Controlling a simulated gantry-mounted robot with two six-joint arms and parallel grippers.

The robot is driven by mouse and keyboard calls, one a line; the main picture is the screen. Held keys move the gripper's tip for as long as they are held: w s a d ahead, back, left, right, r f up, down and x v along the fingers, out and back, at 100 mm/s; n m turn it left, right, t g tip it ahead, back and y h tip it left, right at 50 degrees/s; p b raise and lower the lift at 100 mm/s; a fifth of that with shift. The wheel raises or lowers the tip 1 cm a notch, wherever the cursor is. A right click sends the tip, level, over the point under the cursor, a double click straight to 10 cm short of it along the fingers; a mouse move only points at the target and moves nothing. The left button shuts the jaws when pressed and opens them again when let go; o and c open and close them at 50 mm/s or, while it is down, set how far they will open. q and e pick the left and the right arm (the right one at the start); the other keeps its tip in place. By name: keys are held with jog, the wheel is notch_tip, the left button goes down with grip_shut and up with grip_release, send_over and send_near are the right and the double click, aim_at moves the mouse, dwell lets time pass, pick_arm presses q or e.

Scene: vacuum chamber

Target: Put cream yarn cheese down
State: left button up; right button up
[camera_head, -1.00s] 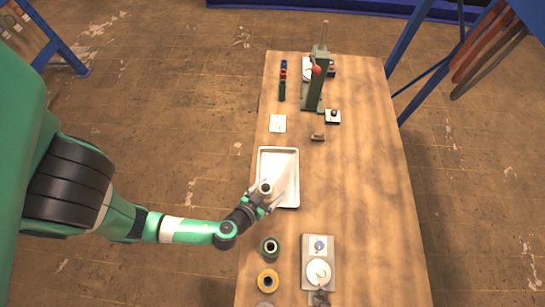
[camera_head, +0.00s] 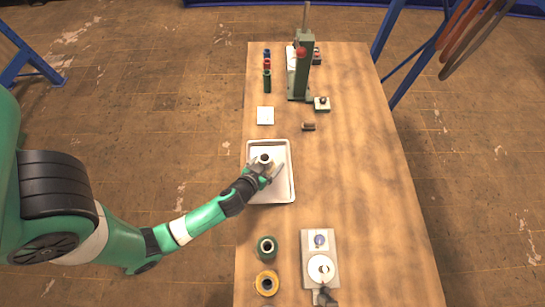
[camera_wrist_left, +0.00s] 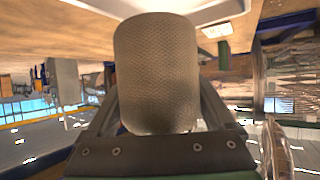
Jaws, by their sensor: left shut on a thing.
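The cream yarn cheese (camera_head: 265,159) is a pale cylinder with a dark hole in its top. It stands about upright over the white tray (camera_head: 285,195) in the head view. My left gripper (camera_head: 268,169) is shut on it. The yarn cheese (camera_wrist_left: 157,75) fills the middle of the left wrist view, between the two fingers of the left gripper (camera_wrist_left: 160,110). Whether its base touches the tray cannot be told. My right gripper is not in view.
A green spool (camera_head: 267,248) and a yellow spool (camera_head: 267,283) stand near the tray. A grey scale-like device (camera_head: 308,260) is right of them. A green press (camera_head: 303,65) and small coloured spools (camera_head: 267,64) stand at the back. The table's right side is clear.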

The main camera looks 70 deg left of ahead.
pick_arm(q)
jog(key=a+f, duration=0.1)
jog(key=w+a+f, duration=0.1)
jog(key=f, duration=0.1)
jog(key=w+a+f+b, duration=0.1)
jog(key=f, duration=0.1)
jog(key=shift+w, duration=0.15)
jog(key=shift+w+a+f+b, duration=0.1)
jog(key=shift+a+f+b, duration=0.1)
jog(key=shift+f+b, duration=1.2)
jog(key=shift+f+p, duration=0.4)
jog(key=shift+f, duration=0.15)
jog(key=o, duration=1.4)
